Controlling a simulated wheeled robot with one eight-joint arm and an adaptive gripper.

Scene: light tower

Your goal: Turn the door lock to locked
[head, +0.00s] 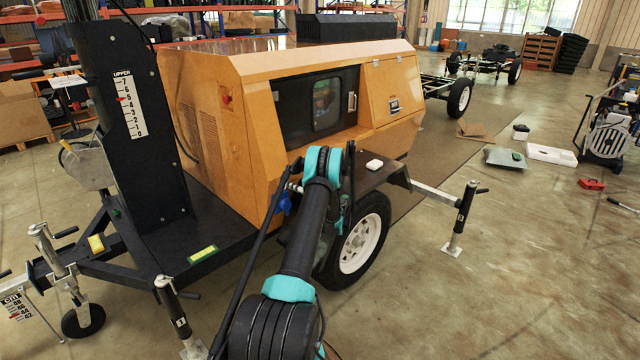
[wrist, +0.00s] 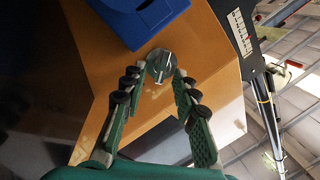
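In the wrist view, a small round metal lock (wrist: 160,66) with a raised turning piece sits on the orange panel (wrist: 205,50). My gripper (wrist: 158,74) is open, its fingertips on either side of the lock. I cannot tell whether they touch it. A blue part (wrist: 138,18) is just beyond the lock. In the head view, the generator's dark door (head: 290,115) with a window and handle (head: 352,102) looks closed. The lock and my gripper are not visible there; my arm covers part of that area.
The orange generator housing (head: 225,80) stands on a wheeled trailer. Its black mast (head: 125,120) rises at the left, with a fender (head: 385,176) and wheel (head: 360,240) at the right. A jack stand (head: 461,220) juts out right. Open floor lies at the front right.

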